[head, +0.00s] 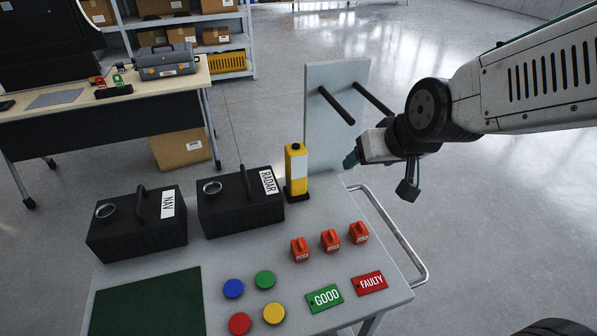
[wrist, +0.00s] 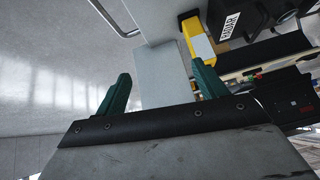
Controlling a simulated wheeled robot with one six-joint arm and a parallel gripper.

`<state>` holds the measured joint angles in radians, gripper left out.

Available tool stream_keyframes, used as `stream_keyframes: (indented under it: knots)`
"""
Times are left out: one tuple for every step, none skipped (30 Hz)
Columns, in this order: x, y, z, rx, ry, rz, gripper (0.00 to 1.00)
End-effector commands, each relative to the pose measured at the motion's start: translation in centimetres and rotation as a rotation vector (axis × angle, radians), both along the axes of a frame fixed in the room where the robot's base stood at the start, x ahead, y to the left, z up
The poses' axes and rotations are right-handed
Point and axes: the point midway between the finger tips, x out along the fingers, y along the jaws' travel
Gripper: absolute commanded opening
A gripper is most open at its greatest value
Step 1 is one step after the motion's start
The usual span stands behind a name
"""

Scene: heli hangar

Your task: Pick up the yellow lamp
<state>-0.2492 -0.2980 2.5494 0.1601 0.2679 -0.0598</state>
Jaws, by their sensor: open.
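The yellow lamp (head: 296,168) stands upright on the grey cart (head: 345,205), beside the RADAR box. It is a tall yellow block with a pale front panel, a black top and a black base. In the wrist view the yellow lamp (wrist: 197,40) lies at upper right, beyond the right finger. My gripper (head: 352,160) is to the right of the lamp in the head view, apart from it. In the wrist view my gripper (wrist: 160,88) has its two green fingers spread wide with nothing between them. The fingertips are partly hidden in the head view.
An upright grey panel (head: 322,135) with two black pegs stands behind the lamp. The black RADAR box (head: 240,210) is just left of it, then the NAV box (head: 137,235). Several orange pieces, coloured discs, a GOOD tag (head: 325,297) and a FAULTY tag (head: 369,283) lie in front.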

Motion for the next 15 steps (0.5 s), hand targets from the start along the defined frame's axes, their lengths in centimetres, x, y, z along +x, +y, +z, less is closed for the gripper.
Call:
stream_keyframes:
  knots:
    - [1.7, 1.9, -1.5, 0.012, -0.050, 0.017, 0.71]
    - [2.8, 2.9, -2.0, 0.021, -0.092, 0.023, 0.71]
    - [4.1, 4.2, -2.8, 0.030, -0.150, 0.028, 0.71]
    - [5.0, 5.3, -3.4, 0.041, -0.191, 0.034, 0.71]
    - [5.7, 6.3, -3.9, 0.048, -0.234, 0.040, 0.71]
    - [6.6, 7.5, -4.6, 0.056, -0.290, 0.043, 0.71]
    - [7.1, 8.3, -5.1, 0.059, -0.330, 0.044, 0.71]
    - [7.6, 9.1, -5.6, 0.062, -0.371, 0.047, 0.71]
    - [8.1, 10.0, -6.1, 0.066, -0.420, 0.047, 0.71]
    - [8.3, 10.6, -6.4, 0.068, -0.454, 0.049, 0.71]
    - [8.5, 11.0, -6.7, 0.068, -0.484, 0.048, 0.71]
    - [8.7, 11.6, -7.0, 0.070, -0.520, 0.050, 0.71]
    - [8.8, 11.9, -7.2, 0.069, -0.544, 0.050, 0.71]
    - [8.8, 12.2, -7.3, 0.068, -0.564, 0.051, 0.71]
    - [8.9, 12.5, -7.5, 0.069, -0.590, 0.052, 0.71]
